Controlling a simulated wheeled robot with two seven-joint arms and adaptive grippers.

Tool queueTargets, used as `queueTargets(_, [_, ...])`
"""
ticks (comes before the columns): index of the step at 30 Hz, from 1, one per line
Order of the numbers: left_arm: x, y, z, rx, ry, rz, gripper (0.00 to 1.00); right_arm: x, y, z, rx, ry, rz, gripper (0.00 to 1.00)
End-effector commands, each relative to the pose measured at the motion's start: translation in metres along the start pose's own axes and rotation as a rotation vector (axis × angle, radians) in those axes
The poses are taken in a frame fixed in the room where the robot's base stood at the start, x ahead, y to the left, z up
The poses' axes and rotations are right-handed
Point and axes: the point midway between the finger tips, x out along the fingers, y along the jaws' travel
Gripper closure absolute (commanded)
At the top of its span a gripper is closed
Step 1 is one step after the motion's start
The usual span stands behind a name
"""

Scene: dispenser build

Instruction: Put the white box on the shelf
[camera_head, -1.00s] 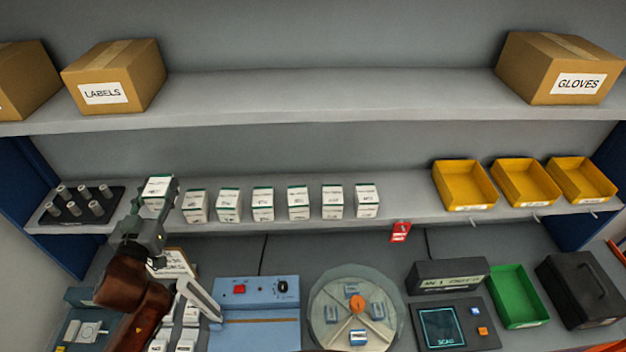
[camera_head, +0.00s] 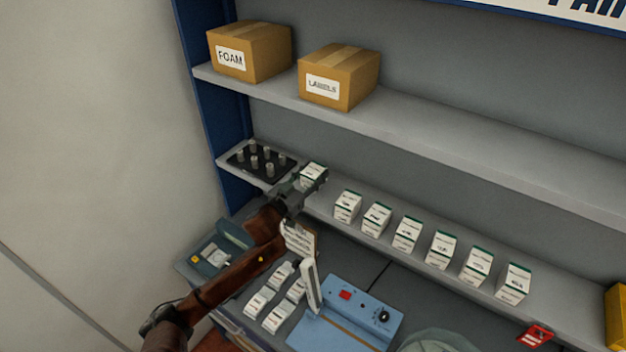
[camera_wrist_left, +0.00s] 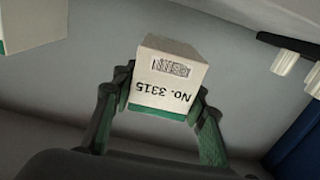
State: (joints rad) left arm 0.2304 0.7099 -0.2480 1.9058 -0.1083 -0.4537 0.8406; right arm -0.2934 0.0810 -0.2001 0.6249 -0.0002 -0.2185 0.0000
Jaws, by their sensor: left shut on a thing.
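My left gripper (camera_head: 306,186) is shut on a white box with a green edge (camera_head: 313,171). In the left wrist view the fingers (camera_wrist_left: 165,98) grip the lower part of this box (camera_wrist_left: 170,72), which shows "No. 3315" and a barcode upside down. The held box is at the middle shelf (camera_head: 325,208), between a black peg tray and a row of similar white boxes. I cannot tell whether it touches the shelf. The nearest box of the row (camera_head: 347,206) stands apart from it; part of a neighbour shows in the left wrist view (camera_wrist_left: 30,25). My right gripper is not in view.
The black peg tray (camera_head: 260,162) is close on the left. More white boxes (camera_head: 277,317) stand on the bench below, beside a blue machine (camera_head: 345,315). Cardboard boxes (camera_head: 338,77) sit on the upper shelf (camera_head: 430,130). A blue side panel (camera_head: 210,100) bounds the left.

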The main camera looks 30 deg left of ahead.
Motion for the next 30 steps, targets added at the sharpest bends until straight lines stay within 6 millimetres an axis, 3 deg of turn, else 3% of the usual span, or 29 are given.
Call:
queueTargets(5, [0.005, -0.007, 0.009, 0.001, 0.001, -0.002, 0.95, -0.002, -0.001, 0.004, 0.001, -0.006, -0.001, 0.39])
queueTargets(12, [0.007, -0.009, 0.039, -0.003, 0.000, -0.001, 0.95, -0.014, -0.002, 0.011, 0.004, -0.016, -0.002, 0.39])
queueTargets(25, [0.007, -0.009, 0.047, 0.000, 0.001, 0.000, 0.95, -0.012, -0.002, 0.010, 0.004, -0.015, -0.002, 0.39])
queueTargets(26, [0.006, -0.009, 0.047, 0.000, 0.000, 0.000, 0.58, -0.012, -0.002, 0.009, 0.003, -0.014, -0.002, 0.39])
queueTargets(30, [0.006, -0.009, 0.047, 0.000, 0.000, 0.000, 0.48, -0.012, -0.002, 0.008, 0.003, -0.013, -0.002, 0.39])
